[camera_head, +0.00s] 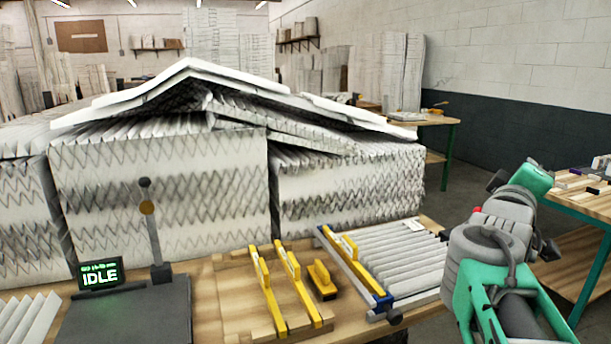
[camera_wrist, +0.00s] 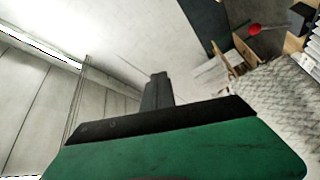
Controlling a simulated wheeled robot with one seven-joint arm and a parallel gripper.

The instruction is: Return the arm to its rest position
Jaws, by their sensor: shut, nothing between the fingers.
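My arm (camera_head: 500,240), grey and green, is folded upright at the right of the head view, off the right end of the workbench. In the wrist view my gripper (camera_wrist: 157,88) shows as dark fingers beyond a green and black housing. The fingers are together, with nothing between them. They point up toward the pale wall and ceiling, clear of any object. In the head view I cannot make out the fingertips.
Another table (camera_head: 585,205) stands right of my arm.

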